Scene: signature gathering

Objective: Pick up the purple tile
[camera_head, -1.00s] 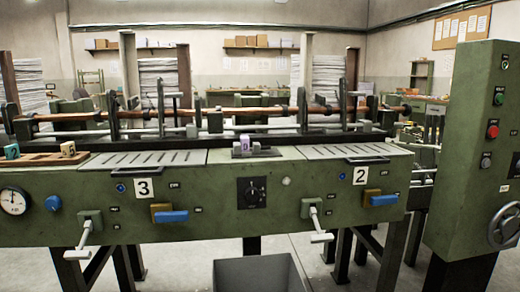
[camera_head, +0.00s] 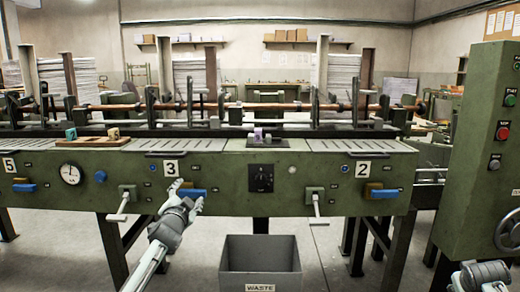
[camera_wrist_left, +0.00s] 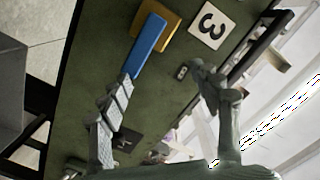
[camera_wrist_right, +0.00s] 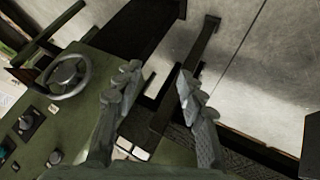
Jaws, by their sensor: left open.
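The purple tile (camera_head: 258,133) stands upright on a small dark plate (camera_head: 268,143) on top of the green machine, in the middle of the head view. A pale piece shows right beside it. My left gripper (camera_head: 187,194) is open and empty, in front of the machine's face below the number 3 sign, lower and to the left of the tile. In the left wrist view its fingers (camera_wrist_left: 165,82) are spread, and a small purplish patch near the bottom may be the tile. My right gripper (camera_wrist_right: 158,82) is open and empty, far from the tile.
A wooden tray (camera_head: 95,142) with several lettered tiles lies to the left on the machine. Blue levers (camera_head: 194,194) and white-ended handles jut from its front. A grey waste bin (camera_head: 261,283) stands below. A green control cabinet (camera_head: 480,150) rises at the right.

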